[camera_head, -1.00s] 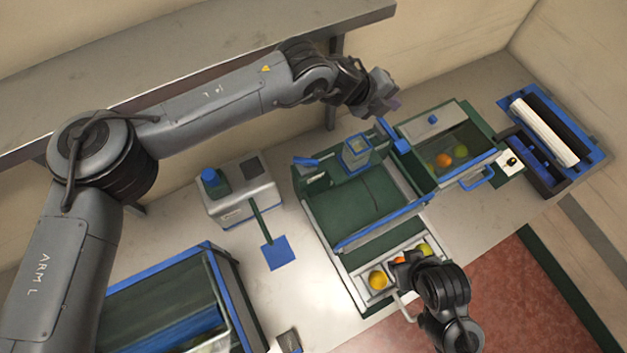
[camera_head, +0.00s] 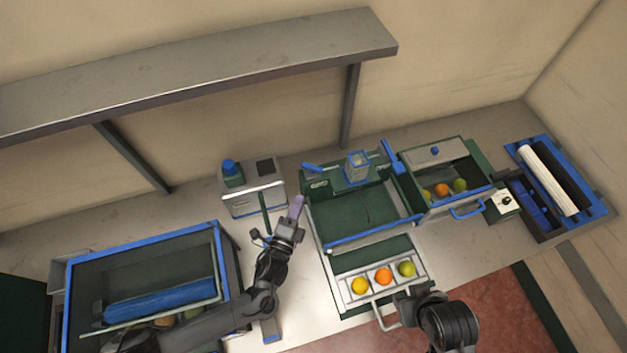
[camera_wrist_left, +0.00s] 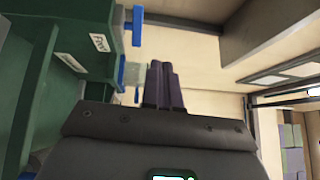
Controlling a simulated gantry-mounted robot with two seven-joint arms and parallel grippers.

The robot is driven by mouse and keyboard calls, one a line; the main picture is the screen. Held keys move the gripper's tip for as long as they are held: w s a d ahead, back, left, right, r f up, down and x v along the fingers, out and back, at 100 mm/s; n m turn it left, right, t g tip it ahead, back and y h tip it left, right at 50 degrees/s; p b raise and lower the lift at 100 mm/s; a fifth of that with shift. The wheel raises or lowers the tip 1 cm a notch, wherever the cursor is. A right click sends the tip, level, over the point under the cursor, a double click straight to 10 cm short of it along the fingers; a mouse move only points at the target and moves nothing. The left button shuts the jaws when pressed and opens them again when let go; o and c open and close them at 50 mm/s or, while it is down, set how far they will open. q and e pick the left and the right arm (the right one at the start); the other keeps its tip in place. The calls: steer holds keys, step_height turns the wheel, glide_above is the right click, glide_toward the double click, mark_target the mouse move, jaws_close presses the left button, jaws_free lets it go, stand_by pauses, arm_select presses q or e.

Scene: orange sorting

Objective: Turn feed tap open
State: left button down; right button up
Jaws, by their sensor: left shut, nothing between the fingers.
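The sorting machine (camera_head: 365,222) is a dark green unit in the middle of the bench. A blue lever (camera_head: 312,167), which looks like the feed tap, sticks out at its upper left corner, above a small white label (camera_head: 320,184). My left gripper (camera_head: 298,205) has purple fingers, shut and empty, just left of the machine and below the lever, apart from it. In the left wrist view the shut fingers (camera_wrist_left: 163,85) point ahead, right of the green housing with its labels (camera_wrist_left: 100,42) and blue parts (camera_wrist_left: 137,20). My right gripper (camera_head: 402,298) is near the front tray; its fingers are unclear.
A blue-edged bin (camera_head: 140,240) stands at left and a grey box with a blue knob (camera_head: 229,168) behind my left gripper. The front tray (camera_head: 342,288) holds yellow, orange and green fruit. A second green bin (camera_head: 470,182) is at right. A shelf (camera_head: 200,75) runs above.

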arm_select(q)
step_height(320, 180, down, 3)
steer(key=s, duration=0.3)
steer(key=b, duration=0.8)
glide_toward(316, 171)
steer(key=shift+g, duration=0.4)
steer(key=x, duration=0.5)
steer(key=shift+d+r, duration=0.15)
steer(key=shift+r, duration=0.05)
steer(key=shift+w+d+r+b, duration=0.1)
steer(key=shift+w+d+b, duration=0.1)
steer(key=shift+w+b, duration=0.35)
steer(key=shift+w, duration=0.25)
steer(key=shift+n+y, duration=0.3)
